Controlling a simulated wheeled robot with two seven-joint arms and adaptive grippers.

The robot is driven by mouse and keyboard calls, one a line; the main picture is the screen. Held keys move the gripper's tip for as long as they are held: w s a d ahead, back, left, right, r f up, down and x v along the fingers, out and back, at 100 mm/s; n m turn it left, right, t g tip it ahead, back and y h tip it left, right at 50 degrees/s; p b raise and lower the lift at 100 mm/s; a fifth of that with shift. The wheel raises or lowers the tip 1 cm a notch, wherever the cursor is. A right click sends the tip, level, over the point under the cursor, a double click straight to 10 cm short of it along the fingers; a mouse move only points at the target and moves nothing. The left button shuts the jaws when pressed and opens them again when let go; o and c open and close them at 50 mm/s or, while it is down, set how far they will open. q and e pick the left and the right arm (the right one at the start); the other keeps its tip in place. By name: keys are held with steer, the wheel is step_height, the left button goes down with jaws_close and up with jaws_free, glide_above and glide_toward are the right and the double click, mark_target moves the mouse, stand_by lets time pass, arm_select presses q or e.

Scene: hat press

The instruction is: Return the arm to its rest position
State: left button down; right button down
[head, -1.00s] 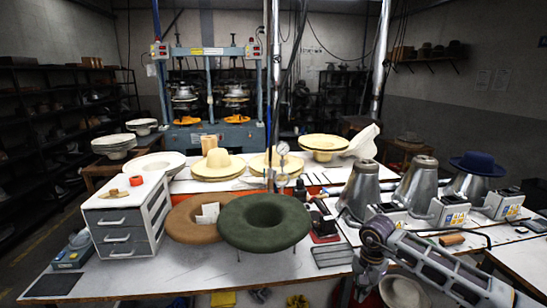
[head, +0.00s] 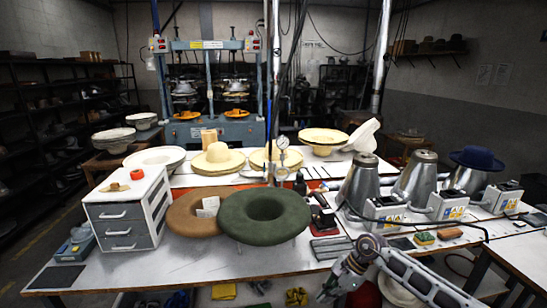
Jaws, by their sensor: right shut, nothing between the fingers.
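My right arm comes in from the lower right. Its gripper (head: 329,291) hangs at the front edge of the work table (head: 200,271), pointing down and to the left. It is shut and empty, apart from the hats and presses. A green felt hat (head: 264,219) and a brown felt hat (head: 196,212) sit side by side on stands on the table, up and left of the gripper. My left gripper is not in view.
Metal cone presses (head: 360,187) stand at the right, one bearing a navy hat (head: 477,158). A drawer cabinet (head: 125,218) stands left. Straw hats (head: 217,160) lie behind. The table's front left is mostly clear.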

steer(key=w+a+f+m+t+y, duration=0.3)
steer(key=f+m+t+y, duration=0.15)
steer(key=m, duration=0.45)
steer(key=w+a+f+m+t+y, duration=0.25)
steer(key=f+m, duration=0.35)
steer(key=m, duration=0.4)
steer(key=s+d+f+m+t+h, duration=0.3)
steer(key=s+d+f+m+h, duration=0.15)
steer(key=f+m, duration=0.5)
steer(key=s+d+f+m+t+h, duration=0.25)
steer(key=d+f+m, duration=0.45)
steer(key=f, duration=0.4)
steer(key=s+d+f+m+g+h, duration=0.25)
steer(key=s+f+m, duration=0.25)
steer(key=s+f, duration=0.4)
steer(key=s+d+f+m+g+h, duration=0.25)
steer(key=s+f+m, duration=0.4)
steer(key=s, duration=0.35)
steer(key=s+f+m+g, duration=0.2)
steer(key=s+f+m, duration=0.1)
steer(key=s, duration=1.1)
steer(key=s+a+f+m+g+h, duration=0.1)
steer(key=s+f+m+g, duration=0.2)
steer(key=s, duration=1.1)
step_height(320, 180, down, 3)
steer(key=shift+a+r+m+g, duration=0.2)
steer(key=shift+m+g, duration=0.15)
steer(key=shift+m, duration=0.25)
